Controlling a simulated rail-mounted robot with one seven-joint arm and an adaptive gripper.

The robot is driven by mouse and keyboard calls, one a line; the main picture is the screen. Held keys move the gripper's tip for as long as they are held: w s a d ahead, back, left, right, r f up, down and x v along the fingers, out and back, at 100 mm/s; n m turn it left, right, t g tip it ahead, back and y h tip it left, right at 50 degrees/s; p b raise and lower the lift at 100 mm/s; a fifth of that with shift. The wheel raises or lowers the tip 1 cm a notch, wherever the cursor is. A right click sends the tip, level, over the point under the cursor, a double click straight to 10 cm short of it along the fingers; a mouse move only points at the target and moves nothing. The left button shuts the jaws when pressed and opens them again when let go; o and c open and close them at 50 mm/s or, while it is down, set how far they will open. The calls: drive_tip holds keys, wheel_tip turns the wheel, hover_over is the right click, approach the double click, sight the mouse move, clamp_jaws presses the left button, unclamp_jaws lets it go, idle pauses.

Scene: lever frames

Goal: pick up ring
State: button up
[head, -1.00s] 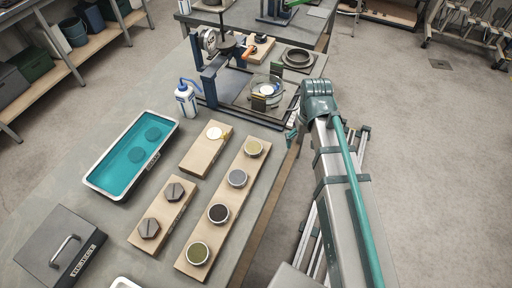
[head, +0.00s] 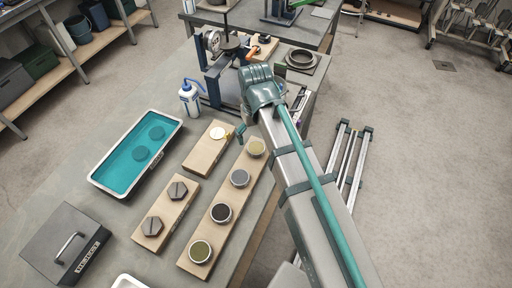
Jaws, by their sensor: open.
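A dark round ring (head: 301,58) lies on a dark square plate at the back right of the bench, just past my arm's wrist. My gripper (head: 240,131) is mostly hidden behind my own arm. Only a small teal part of it shows, low over the bench near the board with the pale disc. It is open, well in front of the ring and apart from it. Nothing shows held in it.
The blue lever frame (head: 217,85) stands behind my wrist, partly covered. A wash bottle (head: 190,98), a teal-filled tray (head: 97,180), wooden boards (head: 187,262) with small pots and hex weights, and a grey case (head: 45,249) occupy the bench.

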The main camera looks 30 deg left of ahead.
sight(256, 147)
drive_tip(key=shift+d+f+p, duration=0.15)
drive_tip(key=shift+f+p, duration=0.9)
drive_tip(key=shift+f, duration=1.8)
drive_tip(key=c, duration=1.4)
drive_tip(key=shift+r, duration=0.15)
